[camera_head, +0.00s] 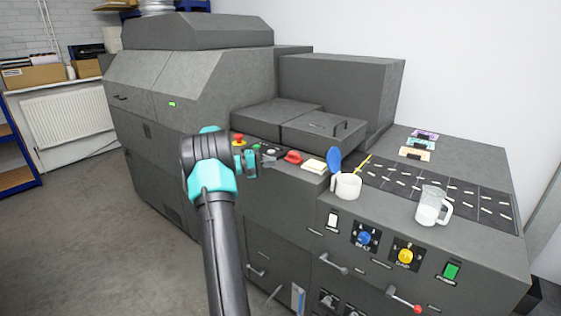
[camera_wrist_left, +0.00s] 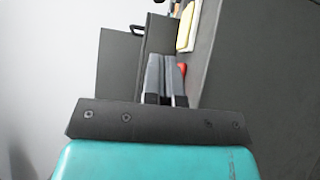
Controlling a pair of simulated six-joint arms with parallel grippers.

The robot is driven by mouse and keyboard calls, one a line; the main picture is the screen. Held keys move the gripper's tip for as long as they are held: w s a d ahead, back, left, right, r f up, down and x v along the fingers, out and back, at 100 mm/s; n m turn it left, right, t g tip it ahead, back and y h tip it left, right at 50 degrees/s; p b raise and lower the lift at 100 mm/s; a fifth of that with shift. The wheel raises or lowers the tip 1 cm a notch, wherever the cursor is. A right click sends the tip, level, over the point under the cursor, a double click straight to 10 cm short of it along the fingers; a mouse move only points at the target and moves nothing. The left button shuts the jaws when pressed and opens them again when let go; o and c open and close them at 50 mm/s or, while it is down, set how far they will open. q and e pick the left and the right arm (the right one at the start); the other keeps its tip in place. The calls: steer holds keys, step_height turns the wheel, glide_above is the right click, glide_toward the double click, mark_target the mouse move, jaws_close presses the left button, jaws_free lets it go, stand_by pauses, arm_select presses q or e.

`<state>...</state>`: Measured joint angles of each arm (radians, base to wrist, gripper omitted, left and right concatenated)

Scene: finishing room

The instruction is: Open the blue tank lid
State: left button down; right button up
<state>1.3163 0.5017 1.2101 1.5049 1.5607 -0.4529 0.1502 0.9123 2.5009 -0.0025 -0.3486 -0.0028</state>
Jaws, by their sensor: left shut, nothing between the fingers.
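A blue oval lid (camera_head: 334,160) stands tipped up at the rim of a white, cup-like container (camera_head: 347,186) on the machine's top in the head view. It looks raised; its hinge is too small to make out. My left gripper (camera_head: 251,163) is at the machine's front edge, left of and apart from the blue lid, partly hidden by my wrist. In the left wrist view its fingers (camera_wrist_left: 165,78) are together and empty. The blue lid cannot be made out there. My right gripper is not in view.
A red knob (camera_head: 293,157) and a yellow pad (camera_head: 314,166) lie between my gripper and the blue lid. A grey hatch with a handle (camera_head: 322,131) is behind them. A clear jug (camera_head: 431,206) stands at right. Levers stick out of the front panel.

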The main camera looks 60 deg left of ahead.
arm_select(q)
steer(key=w+d+f+g+h, duration=0.1)
steer(key=w+d+f+g, duration=0.25)
steer(key=d+f, duration=0.6)
steer(key=w+d+f+g, duration=0.3)
steer(key=w+d+f, duration=0.1)
steer(key=d+f, duration=0.5)
steer(key=w+d+f+g+h, duration=0.1)
steer(key=w+d+f+g, duration=0.3)
steer(key=d+f, duration=0.45)
steer(key=s+d+f+m+g+y, duration=0.1)
steer(key=s+d+f+m+g, duration=0.15)
steer(key=d+f, duration=0.5)
steer(key=s+d+f+m+g+y, duration=0.1)
steer(key=s+d+f+m+g, duration=0.3)
steer(key=d, duration=0.6)
steer(key=s+d+f+m, duration=0.1)
steer(key=s+d+m, duration=0.1)
steer(key=d, duration=0.6)
steer(key=s+d+m+y, duration=0.1)
steer(key=s+d+m, duration=0.1)
steer(key=d+m, duration=0.3)
steer(key=d, duration=0.4)
steer(key=shift+f, duration=0.35)
steer(key=shift+w+a, duration=0.1)
